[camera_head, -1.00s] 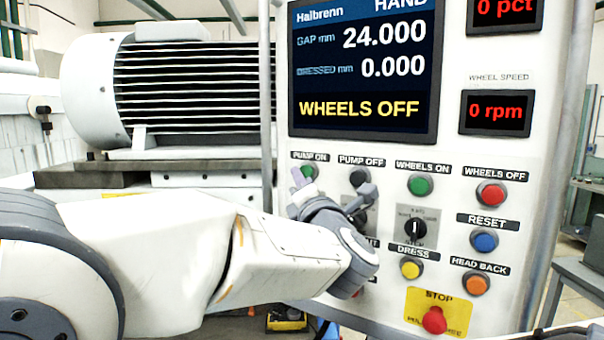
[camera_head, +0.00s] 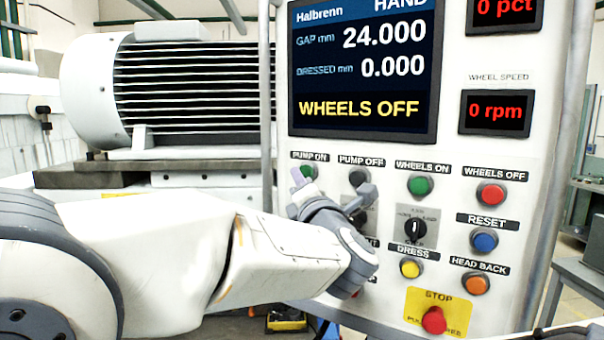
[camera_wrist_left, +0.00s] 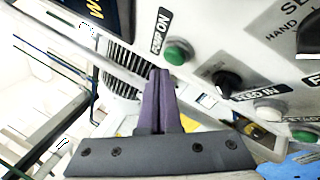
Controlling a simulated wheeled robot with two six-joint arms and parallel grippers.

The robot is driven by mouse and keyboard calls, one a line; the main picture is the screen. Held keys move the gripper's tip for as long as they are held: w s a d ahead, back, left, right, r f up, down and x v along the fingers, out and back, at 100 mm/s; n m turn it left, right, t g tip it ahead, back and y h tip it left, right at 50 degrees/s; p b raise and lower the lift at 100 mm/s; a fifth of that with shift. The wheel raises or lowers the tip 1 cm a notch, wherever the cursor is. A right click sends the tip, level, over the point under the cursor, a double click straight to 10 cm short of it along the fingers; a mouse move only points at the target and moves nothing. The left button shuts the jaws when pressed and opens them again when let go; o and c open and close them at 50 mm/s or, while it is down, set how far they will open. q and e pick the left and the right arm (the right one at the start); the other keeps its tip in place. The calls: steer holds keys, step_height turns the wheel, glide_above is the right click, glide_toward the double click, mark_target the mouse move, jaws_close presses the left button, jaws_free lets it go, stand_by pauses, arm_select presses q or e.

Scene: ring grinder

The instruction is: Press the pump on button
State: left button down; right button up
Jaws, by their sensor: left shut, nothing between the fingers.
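The green pump on button (camera_head: 309,171) sits under its PUMP ON label at the upper left of the control panel's button area. It also shows in the left wrist view (camera_wrist_left: 178,52), just beyond and to the right of the fingertips. My left gripper (camera_head: 299,178) points at the panel beside the button. In the left wrist view its purple fingers (camera_wrist_left: 160,75) are closed together with nothing between them. Whether the tips touch the button or panel cannot be told. My right gripper is not in view.
The dark pump off button (camera_head: 358,176) is just right of the pump on button. A green wheels on button (camera_head: 420,186) and a red wheels off button (camera_head: 490,194) are further right. A red stop button (camera_head: 434,320) is low on the panel. The screen (camera_head: 365,68) reads WHEELS OFF.

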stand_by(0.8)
arm_select(q)
steer(key=shift+w+d+b, duration=0.25)
steer(key=shift+w+b, duration=0.1)
steer(key=shift+w+d, duration=0.3)
steer(key=shift+w, duration=0.15)
stand_by(0.6)
steer(key=shift+s, duration=0.1)
steer(key=shift+s+a+b, duration=0.5)
steer(key=shift+s+b, duration=0.2)
steer(key=shift+b, duration=0.3)
